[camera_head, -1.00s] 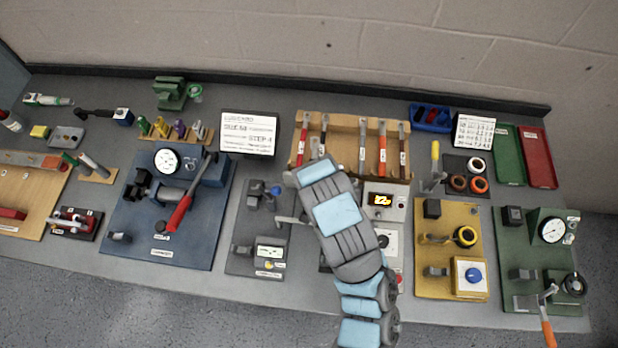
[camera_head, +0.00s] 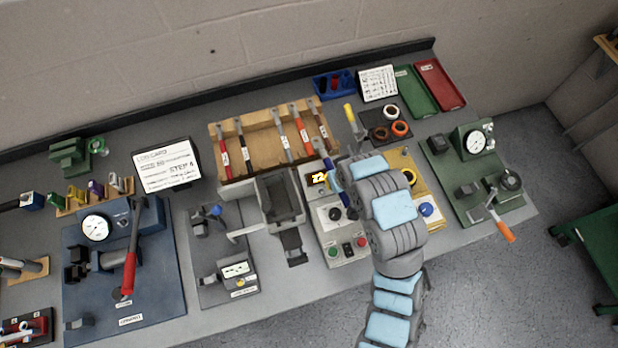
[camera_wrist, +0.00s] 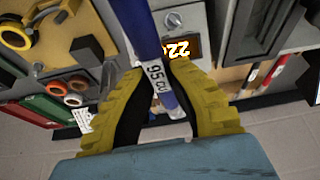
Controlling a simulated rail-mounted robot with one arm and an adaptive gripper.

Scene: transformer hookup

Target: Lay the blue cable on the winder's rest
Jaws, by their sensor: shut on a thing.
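My gripper (camera_wrist: 163,80) has yellow ribbed fingers and is shut on the blue cable (camera_wrist: 147,35). The cable passes between the fingers and has a white label reading "95 CU" near its lower end. In the head view a short blue length of cable (camera_head: 332,172) shows at the left edge of my arm, beside the grey control box; my fingers are hidden there. In the wrist view the yellow board (camera_wrist: 38,58) is at upper left. I cannot tell for certain which fixture is the winder.
The grey control box (camera_head: 327,214) with a lit display stands left of my arm, beside a dark grey open trough (camera_head: 281,197). A wooden tool rack (camera_head: 253,133) is behind them. The green gauge board (camera_head: 460,187) lies to the right, with an orange-handled tool at its front.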

